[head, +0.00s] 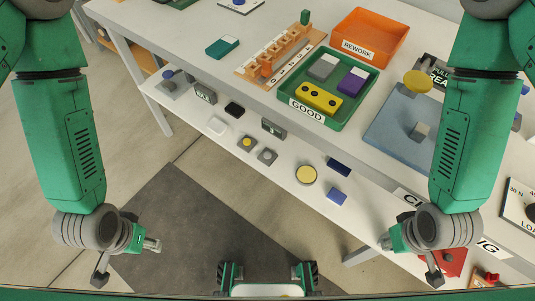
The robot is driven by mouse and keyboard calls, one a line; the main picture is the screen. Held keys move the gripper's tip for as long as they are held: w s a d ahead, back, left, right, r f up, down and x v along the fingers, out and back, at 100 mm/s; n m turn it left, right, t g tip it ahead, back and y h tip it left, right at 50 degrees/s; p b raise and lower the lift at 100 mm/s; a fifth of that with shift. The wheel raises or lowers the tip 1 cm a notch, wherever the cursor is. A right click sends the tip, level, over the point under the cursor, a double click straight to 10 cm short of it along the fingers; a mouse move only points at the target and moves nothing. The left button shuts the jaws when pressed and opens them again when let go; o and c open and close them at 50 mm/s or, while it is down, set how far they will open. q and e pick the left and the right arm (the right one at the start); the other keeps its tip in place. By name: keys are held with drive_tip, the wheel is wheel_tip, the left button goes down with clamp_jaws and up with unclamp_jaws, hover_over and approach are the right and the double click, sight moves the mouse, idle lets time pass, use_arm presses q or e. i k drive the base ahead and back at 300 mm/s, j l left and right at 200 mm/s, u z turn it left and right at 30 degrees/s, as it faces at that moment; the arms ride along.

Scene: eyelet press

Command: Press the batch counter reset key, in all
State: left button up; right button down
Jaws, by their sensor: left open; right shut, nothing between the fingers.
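Two small dark display boxes, one to the left (205,93) and one further right (273,128), stand on the white lower shelf. Near them are a black key-like block (234,109), a white one (218,126), one with a yellow top (246,142) and one with a grey round top (267,157). I cannot tell which is the batch counter reset key; markings are too small. My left gripper (152,244) is open, low at the left, away from the shelf. My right gripper (387,243) is shut and empty, low at the right, apart from these blocks.
The upper table carries a green GOOD tray (340,119), an orange REWORK bin (395,35), a wooden rack (250,72) and a blue-grey press base (385,135). Its edge overhangs the lower shelf. A yellow disc (306,174) and blue blocks (337,196) lie further right on the shelf.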

sight(266, 155)
drive_tip(key=i+j+z, duration=0.1)
drive_tip(key=j+z, duration=0.25)
drive_tip(key=j, duration=0.55)
drive_tip(key=j+z, duration=0.35)
drive_tip(key=j, duration=0.55)
drive_tip(key=k, duration=0.05)
